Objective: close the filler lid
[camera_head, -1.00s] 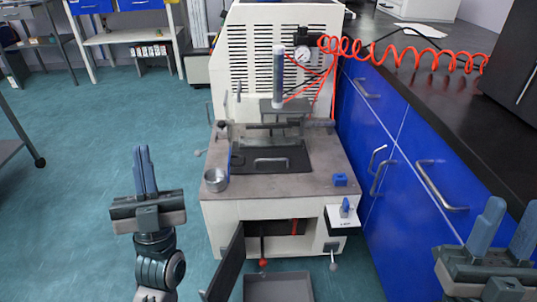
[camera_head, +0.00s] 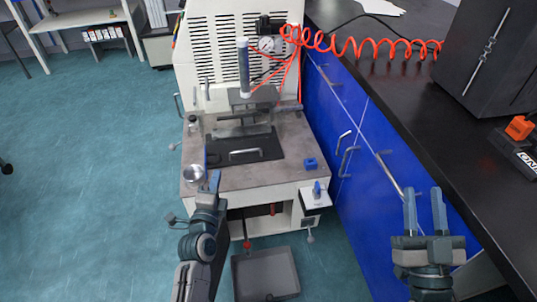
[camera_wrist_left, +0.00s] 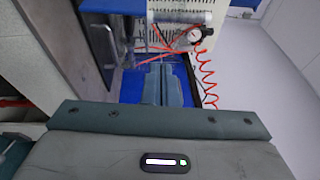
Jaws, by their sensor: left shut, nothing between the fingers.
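The white rheometer (camera_head: 275,208) stands in the middle of the head view with a grey worktop. A dark flat panel with a pale bar handle (camera_head: 245,154) lies in the worktop, under a clear guard. I cannot tell for sure which part is the filler lid. My left gripper (camera_head: 214,182) is shut and empty, fingers up, at the worktop's front left near a round metal cup (camera_head: 194,174). In the left wrist view its fingers (camera_wrist_left: 161,84) are close together with nothing between them. My right gripper (camera_head: 425,210) is open and empty in front of the blue cabinets.
A blue block (camera_head: 310,164) sits on the worktop's right side. A small white shelf (camera_head: 316,199) with a blue knob juts from the front. A grey tray (camera_head: 264,274) is low in front. Blue cabinets (camera_head: 350,150) under a black counter (camera_head: 440,130) border the right. Open floor lies left.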

